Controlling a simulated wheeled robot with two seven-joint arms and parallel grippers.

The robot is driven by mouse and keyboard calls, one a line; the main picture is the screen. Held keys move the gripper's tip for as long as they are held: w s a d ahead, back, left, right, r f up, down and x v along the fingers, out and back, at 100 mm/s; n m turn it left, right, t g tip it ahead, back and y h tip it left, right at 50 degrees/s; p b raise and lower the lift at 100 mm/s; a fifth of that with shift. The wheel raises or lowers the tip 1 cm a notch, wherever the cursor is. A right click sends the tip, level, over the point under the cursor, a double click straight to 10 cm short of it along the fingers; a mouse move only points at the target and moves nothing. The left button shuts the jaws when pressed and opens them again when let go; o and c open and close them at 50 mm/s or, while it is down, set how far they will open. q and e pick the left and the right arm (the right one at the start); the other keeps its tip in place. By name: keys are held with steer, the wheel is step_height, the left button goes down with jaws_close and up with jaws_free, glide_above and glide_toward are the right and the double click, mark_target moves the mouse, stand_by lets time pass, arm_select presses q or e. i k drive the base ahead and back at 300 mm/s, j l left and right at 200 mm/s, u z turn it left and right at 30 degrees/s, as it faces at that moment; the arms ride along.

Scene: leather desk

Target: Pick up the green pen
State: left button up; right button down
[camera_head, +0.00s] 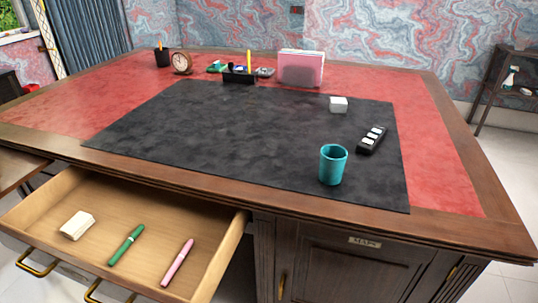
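The green pen (126,244) lies in the open desk drawer (91,190), at about its middle, tilted with its upper end to the right. A pink pen (177,262) lies to its right in the same drawer, apart from it. A pale cream block or pad (77,225) lies to its left. Nothing covers the green pen. Neither of my grippers shows in the head view.
A teal cup (333,165) stands near the front of the black desk mat (230,135). A black power strip (372,139) and a white cube (339,104) are behind it. A black organizer (239,76), pink file holder (301,68) and clock (181,63) stand at the back. The mat's left is clear.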

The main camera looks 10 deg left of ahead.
mark_target(113, 260)
steer(key=u, duration=1.55)
